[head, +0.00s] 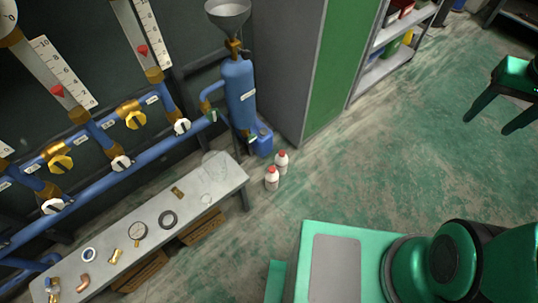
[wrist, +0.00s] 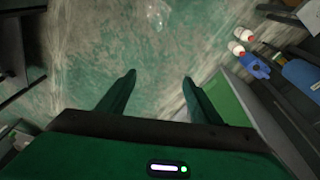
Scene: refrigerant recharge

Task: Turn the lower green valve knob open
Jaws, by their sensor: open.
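The blue cylinder (head: 239,92) stands upright beside the grey cabinet in the head view, with a funnel (head: 228,10) above it. A small green part, likely the lower green valve knob (head: 252,137), shows low at the cylinder's right side; its setting is too small to tell. Another small green part (head: 213,116) sits at the end of the blue pipe. In the wrist view, my gripper (wrist: 158,78) is open and empty above bare floor. The cylinder (wrist: 302,74) shows there at the right edge, well apart from my fingers. No green knob can be made out in that view.
Two white bottles with red caps (head: 272,178) and a blue jug (head: 262,143) stand on the floor near the cylinder. A low bench (head: 215,180) with small fittings lies left. The green-sided cabinet (head: 340,60) stands right of the cylinder. The floor (head: 360,170) is clear.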

